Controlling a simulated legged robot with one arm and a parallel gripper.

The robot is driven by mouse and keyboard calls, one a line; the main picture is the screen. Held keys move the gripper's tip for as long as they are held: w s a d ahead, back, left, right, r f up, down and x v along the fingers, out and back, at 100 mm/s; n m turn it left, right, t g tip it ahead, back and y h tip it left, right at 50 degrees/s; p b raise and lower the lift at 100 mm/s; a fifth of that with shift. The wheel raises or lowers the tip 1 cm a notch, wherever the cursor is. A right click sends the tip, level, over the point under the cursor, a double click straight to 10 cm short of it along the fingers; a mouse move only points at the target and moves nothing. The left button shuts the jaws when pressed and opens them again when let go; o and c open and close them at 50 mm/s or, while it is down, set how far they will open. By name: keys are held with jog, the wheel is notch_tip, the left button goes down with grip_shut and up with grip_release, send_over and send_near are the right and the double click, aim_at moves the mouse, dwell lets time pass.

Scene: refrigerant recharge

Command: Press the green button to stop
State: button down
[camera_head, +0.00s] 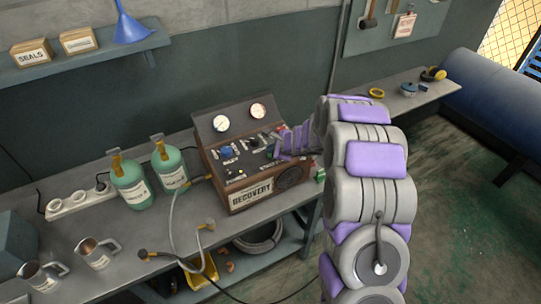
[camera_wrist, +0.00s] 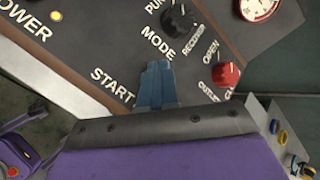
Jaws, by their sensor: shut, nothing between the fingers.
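The recovery machine (camera_head: 240,165) stands on the bench, with gauges and knobs on its sloped panel. My gripper (camera_head: 279,146) reaches over the right part of this panel from the right. In the wrist view my gripper's fingers (camera_wrist: 155,78) are together and empty, close to the panel beside the START label (camera_wrist: 110,82). The fingers cover the panel just right of that label. No green button shows clearly in the wrist view; the fingers may hide it. Whether the fingertips touch the panel I cannot tell.
A black mode knob (camera_wrist: 180,18) and a red knob (camera_wrist: 226,74) sit near the fingers. Two green cylinders (camera_head: 131,184) with hoses stand left of the machine. Metal mugs (camera_head: 96,252) are at the bench's front left. Floor to the right is clear.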

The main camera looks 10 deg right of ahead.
jog(key=shift+f+b, duration=0.2)
jog(key=shift+b, duration=0.1)
dwell(0.4)
jog(key=shift+f, duration=0.15)
jog(key=shift+f+b, duration=0.15)
jog(key=shift+b, duration=0.15)
dwell(0.4)
jog(key=shift+r+p, duration=0.5)
jog(key=shift+r, duration=0.15)
notch_tip(320, 180, up, 6)
jog(key=p, duration=0.5)
jog(key=shift+f, duration=0.2)
jog(key=shift+r, duration=0.15)
